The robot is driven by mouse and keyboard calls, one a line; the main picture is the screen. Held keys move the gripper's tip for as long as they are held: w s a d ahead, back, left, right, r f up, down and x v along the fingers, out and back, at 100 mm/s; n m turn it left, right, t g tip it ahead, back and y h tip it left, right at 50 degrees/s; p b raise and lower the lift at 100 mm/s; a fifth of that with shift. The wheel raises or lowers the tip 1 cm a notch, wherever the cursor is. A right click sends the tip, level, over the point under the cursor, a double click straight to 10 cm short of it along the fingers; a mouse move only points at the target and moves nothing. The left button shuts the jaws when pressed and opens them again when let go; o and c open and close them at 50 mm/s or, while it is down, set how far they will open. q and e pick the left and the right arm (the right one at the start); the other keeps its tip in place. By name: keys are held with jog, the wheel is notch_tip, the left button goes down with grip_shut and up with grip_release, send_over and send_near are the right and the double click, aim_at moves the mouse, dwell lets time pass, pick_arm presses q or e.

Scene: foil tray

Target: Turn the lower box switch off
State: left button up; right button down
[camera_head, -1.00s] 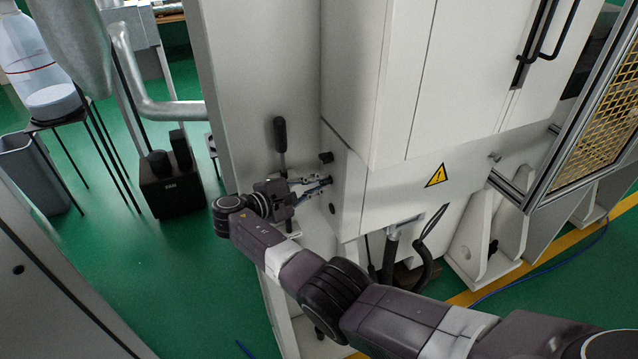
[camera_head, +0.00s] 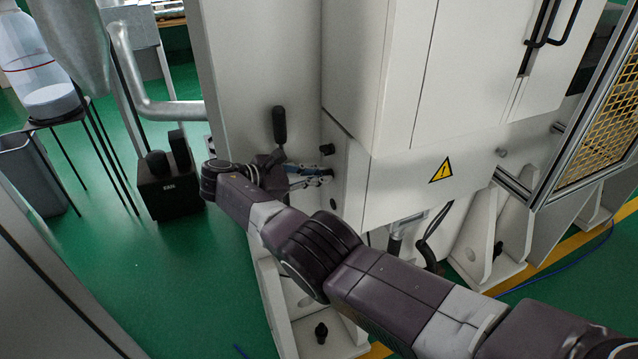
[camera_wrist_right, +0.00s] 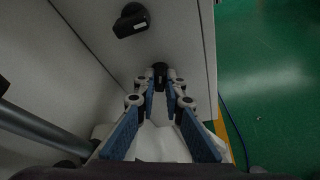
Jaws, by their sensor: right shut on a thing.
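Two black switches sit on the narrow side of the white box. The upper box switch (camera_head: 326,150) is free, and it also shows at the top of the wrist view (camera_wrist_right: 131,20). The lower box switch (camera_wrist_right: 160,70) lies between the fingertips of my right gripper (camera_wrist_right: 160,82). In the head view my right gripper (camera_head: 318,174) reaches the panel from the left, below the upper switch, and its fingers largely hide the lower one. It is shut on the lower switch. The switch's exact angle is hard to tell. My left gripper is not in view.
A black-handled lever (camera_head: 280,125) stands upright just left of the switches, close to my right gripper. A dark round part (camera_head: 333,205) is on the panel below. A yellow warning triangle (camera_head: 441,170) marks the box front.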

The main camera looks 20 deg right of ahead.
jog(key=shift+d+b, duration=0.1)
jog(key=shift+b, duration=0.25)
jog(key=c, duration=2)
grip_release()
